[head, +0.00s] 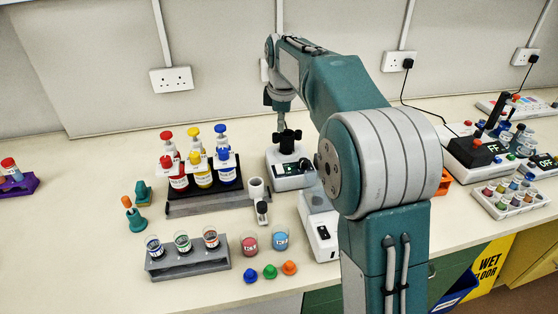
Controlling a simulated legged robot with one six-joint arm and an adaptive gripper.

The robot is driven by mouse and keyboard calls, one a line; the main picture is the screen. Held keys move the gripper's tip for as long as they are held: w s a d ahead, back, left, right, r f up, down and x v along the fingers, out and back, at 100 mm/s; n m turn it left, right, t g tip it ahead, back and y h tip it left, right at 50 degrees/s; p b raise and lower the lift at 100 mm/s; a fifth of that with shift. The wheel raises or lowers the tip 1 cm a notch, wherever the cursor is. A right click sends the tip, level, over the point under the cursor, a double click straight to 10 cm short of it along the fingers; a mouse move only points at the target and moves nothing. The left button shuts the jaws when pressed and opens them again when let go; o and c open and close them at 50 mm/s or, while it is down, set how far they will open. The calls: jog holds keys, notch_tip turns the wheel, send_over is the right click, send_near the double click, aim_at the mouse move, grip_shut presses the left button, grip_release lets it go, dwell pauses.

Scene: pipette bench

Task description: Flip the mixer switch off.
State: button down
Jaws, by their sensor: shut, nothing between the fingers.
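A small grey-white bench unit (291,182) with a dark front panel, which looks like the mixer, stands at the middle of the bench. My gripper (287,143) is black, points down and is shut and empty, at the top of this unit. I cannot tell whether it touches the unit. The switch on the unit is too small to make out, and its position cannot be read.
A second white unit (320,238) with a black panel stands in front, partly behind my arm. A bottle rack (205,203), a grey beaker rack (190,262) and two loose beakers stand left. A black box marked "FF" (470,152) stands right.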

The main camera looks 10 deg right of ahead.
aim_at(279, 166)
jog(key=n, duration=0.3)
jog(key=shift+w+n, duration=0.3)
jog(key=shift+w, duration=0.05)
jog(key=f, duration=0.4)
jog(key=w+f, duration=0.1)
jog(key=f, duration=0.8)
jog(key=shift+w+f, duration=0.35)
jog(key=shift+f, duration=0.05)
jog(key=shift+f, duration=0.2)
jog(key=shift+s, duration=0.1)
